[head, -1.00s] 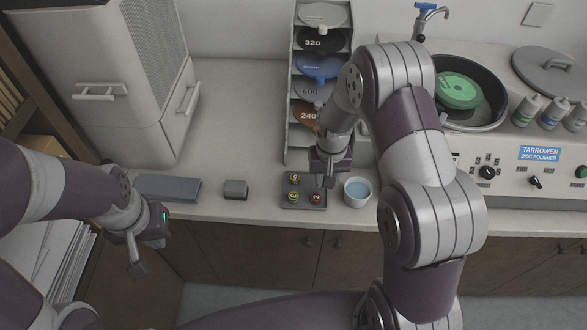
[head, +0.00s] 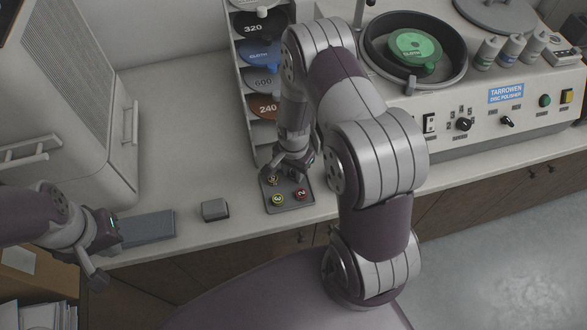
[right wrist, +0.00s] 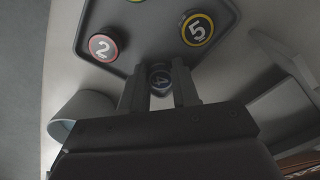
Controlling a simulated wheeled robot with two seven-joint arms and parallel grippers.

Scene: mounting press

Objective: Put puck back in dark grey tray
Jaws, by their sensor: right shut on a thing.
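The dark grey tray (head: 288,208) lies on the counter near its front edge. In it sit a yellow-ringed puck 3 (head: 278,199), a red-ringed puck 2 (head: 301,194) and a yellow-ringed puck 5 (head: 272,180). My right gripper (head: 297,168) is at the tray's back right corner. In the right wrist view, the right gripper (right wrist: 160,88) is shut on a dark puck (right wrist: 160,77), whose number looks like 4. Whether this puck touches the tray floor I cannot tell. My left gripper (head: 97,278) hangs by the counter's front edge at left; its jaw opening is unclear.
A disc rack (head: 240,100) stands behind the tray. A small grey block (head: 214,210) and a flat grey slab (head: 147,228) lie to its left. The polisher (head: 470,125) stands at right.

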